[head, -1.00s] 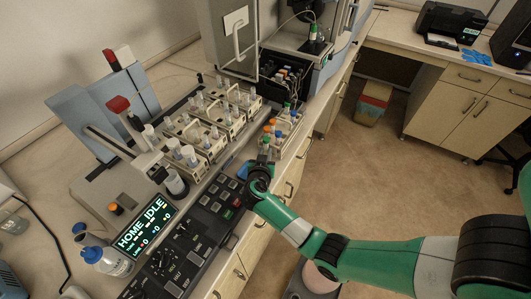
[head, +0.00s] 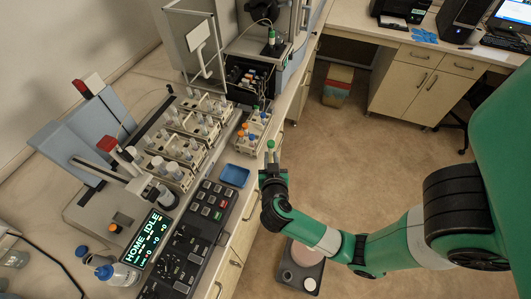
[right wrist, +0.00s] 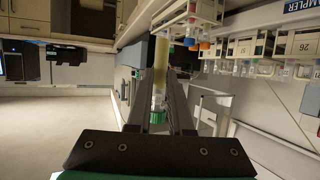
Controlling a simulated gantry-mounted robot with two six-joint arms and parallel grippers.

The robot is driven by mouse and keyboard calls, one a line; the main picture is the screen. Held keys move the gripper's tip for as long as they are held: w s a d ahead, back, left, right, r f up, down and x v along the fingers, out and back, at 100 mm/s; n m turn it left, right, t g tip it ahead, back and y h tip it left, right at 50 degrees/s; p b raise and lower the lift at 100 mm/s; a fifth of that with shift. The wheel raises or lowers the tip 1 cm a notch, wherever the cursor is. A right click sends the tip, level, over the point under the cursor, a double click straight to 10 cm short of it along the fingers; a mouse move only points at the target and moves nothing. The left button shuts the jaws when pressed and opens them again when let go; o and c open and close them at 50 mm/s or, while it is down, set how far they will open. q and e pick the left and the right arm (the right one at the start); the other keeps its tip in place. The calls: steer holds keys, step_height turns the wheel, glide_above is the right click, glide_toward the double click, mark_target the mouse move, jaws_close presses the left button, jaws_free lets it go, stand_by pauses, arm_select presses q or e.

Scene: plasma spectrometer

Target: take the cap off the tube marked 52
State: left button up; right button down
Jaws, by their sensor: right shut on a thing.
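My right gripper (head: 271,168) is shut on a tube with a green cap (head: 271,145), held upright in front of the bench edge. In the right wrist view, which is upside down, the tube's yellowish body (right wrist: 161,55) stands between the gripper's fingers (right wrist: 160,105), with a greenish end at the bottom of the picture. The cap is on the tube in the head view. No number is readable on this tube. A small rack (head: 245,145) with orange-, blue- and green-capped tubes stands on the bench to the gripper's left. My left gripper is not in view.
A shallow blue tray (head: 234,175) lies on the bench, left of my right gripper. The black control panel (head: 189,240) and several sample racks (head: 176,150) stand further left. Open floor lies to the right of the bench.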

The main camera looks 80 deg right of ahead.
steer(key=c, duration=1.4)
jaws_free()
jaws_close()
steer(key=shift+w, duration=0.1)
steer(key=w+a+r+n+t+y, duration=0.2)
steer(key=w+a+n+t+y, duration=0.25)
steer(key=a, duration=0.65)
steer(key=w+a+r+n+t+y, duration=0.2)
steer(key=w+a+n+t+y, duration=0.3)
steer(key=a, duration=0.6)
steer(key=s+r+g+h+p, duration=0.1)
steer(key=s+r+h+p, duration=0.2)
steer(key=r+p, duration=0.9)
steer(key=s+m+p, duration=0.1)
steer(key=p, duration=0.7)
steer(key=shift+r+g+p, duration=0.15)
steer(key=shift+g+p, duration=0.2)
